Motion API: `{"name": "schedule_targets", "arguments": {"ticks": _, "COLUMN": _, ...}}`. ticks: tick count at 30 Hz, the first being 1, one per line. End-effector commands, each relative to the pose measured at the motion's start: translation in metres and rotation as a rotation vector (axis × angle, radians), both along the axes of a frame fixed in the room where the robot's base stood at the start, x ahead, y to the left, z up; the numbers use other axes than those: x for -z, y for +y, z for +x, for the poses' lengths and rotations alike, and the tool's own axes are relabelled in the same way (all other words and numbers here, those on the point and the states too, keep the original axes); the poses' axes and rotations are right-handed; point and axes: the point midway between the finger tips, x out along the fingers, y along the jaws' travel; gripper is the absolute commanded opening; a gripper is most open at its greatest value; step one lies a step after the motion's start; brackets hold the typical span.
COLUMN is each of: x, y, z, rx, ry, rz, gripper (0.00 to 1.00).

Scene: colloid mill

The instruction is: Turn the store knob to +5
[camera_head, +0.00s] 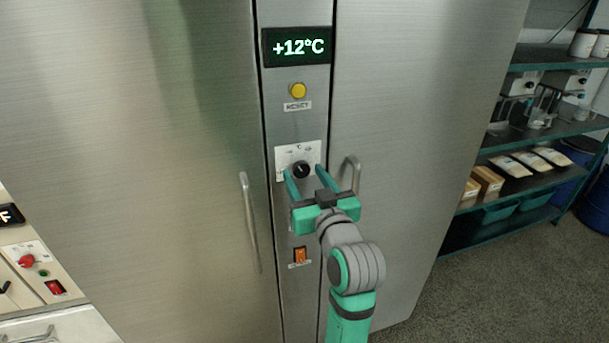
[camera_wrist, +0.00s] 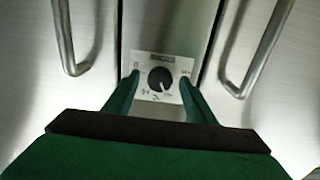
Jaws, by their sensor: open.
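The store knob (camera_head: 301,169) is a round black dial with a light pointer mark on a white scale plate (camera_head: 284,154), set in the column between two steel doors. In the wrist view the knob (camera_wrist: 161,79) lies between and beyond my fingertips. My gripper (camera_head: 304,172) is open, with one green finger on each side of the knob. I cannot tell whether the fingers touch it. The display (camera_head: 296,47) above reads +12°C. The scale's small markings are too blurred to read.
A yellow reset button (camera_head: 298,90) is above the knob and an orange switch (camera_head: 300,255) below. Door handles stand out at left (camera_head: 249,220) and right (camera_head: 350,174). A control panel (camera_head: 30,265) is at far left, and loaded shelves (camera_head: 535,185) at right.

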Motion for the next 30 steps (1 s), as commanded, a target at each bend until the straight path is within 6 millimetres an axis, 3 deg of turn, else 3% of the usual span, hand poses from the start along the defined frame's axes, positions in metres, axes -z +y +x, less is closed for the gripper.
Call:
{"name": "schedule_targets", "arguments": {"ticks": 13, "x": 0.0005, "y": 0.0059, "z": 0.0106, "rx": -0.004, "ry": 0.001, "rz": 0.000, "gripper": 0.51}}
{"name": "schedule_targets", "arguments": {"ticks": 18, "x": 0.0004, "y": 0.0068, "z": 0.0105, "rx": -0.005, "ry": 0.000, "rz": 0.000, "gripper": 0.12}}
{"name": "schedule_targets", "arguments": {"ticks": 19, "x": 0.0004, "y": 0.0067, "z": 0.0105, "rx": -0.005, "ry": 0.000, "rz": 0.000, "gripper": 0.10}}
{"name": "schedule_targets", "arguments": {"ticks": 21, "x": 0.0005, "y": 0.0000, "z": 0.0108, "rx": 0.000, "ry": 0.001, "rz": 0.001, "gripper": 0.10}}
{"name": "schedule_targets", "arguments": {"ticks": 30, "x": 0.0007, "y": 0.0069, "z": 0.0108, "rx": -0.003, "ry": 0.015, "rz": 0.043, "gripper": 0.10}}
